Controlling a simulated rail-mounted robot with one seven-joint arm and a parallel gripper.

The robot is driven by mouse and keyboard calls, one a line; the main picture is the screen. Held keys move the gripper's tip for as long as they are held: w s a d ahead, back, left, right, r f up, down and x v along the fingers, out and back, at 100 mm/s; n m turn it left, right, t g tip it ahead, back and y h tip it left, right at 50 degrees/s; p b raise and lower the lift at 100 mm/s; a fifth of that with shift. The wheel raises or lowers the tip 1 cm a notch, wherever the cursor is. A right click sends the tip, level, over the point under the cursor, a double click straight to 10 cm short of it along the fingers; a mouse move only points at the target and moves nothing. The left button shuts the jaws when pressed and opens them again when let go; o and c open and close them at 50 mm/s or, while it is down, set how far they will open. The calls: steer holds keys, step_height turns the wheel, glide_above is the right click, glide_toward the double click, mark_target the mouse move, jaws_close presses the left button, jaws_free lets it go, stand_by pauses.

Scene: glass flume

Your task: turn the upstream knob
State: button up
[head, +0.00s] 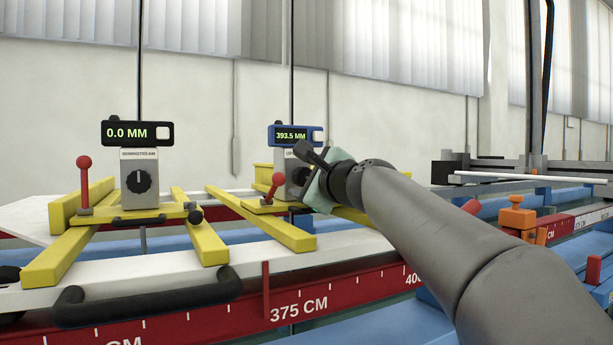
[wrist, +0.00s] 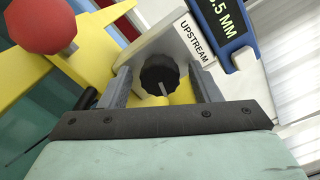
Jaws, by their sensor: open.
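The upstream knob (wrist: 160,74) is black and ridged, with a pale pointer line, on a grey box labelled UPSTREAM (wrist: 194,42). In the head view the knob (head: 299,176) shows beside my gripper (head: 306,172), partly hidden by it. My gripper is open. In the wrist view its two grey fingers (wrist: 162,80) stand on either side of the knob with a gap at each side. Whether the fingertips reach past the knob's face is hard to tell. The blue-framed display (head: 291,135) above reads 393.5 MM.
A red ball-topped lever (wrist: 42,24) stands close at the left of my gripper on a yellow frame (wrist: 90,50). A second box with the downstream knob (head: 139,181) stands further left, its display (head: 137,133) reading 0.0 MM. A red scale rail (head: 330,298) runs along the front.

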steer(key=c, duration=1)
steer(key=shift+r+m+p, duration=0.15)
steer(key=shift+m+p, duration=0.35)
steer(key=shift+m, duration=0.2)
steer(key=o, duration=1)
steer(key=shift+s, duration=0.1)
steer(key=b+v, duration=0.5)
steer(key=v, duration=1.2)
steer(key=shift+s, duration=0.15)
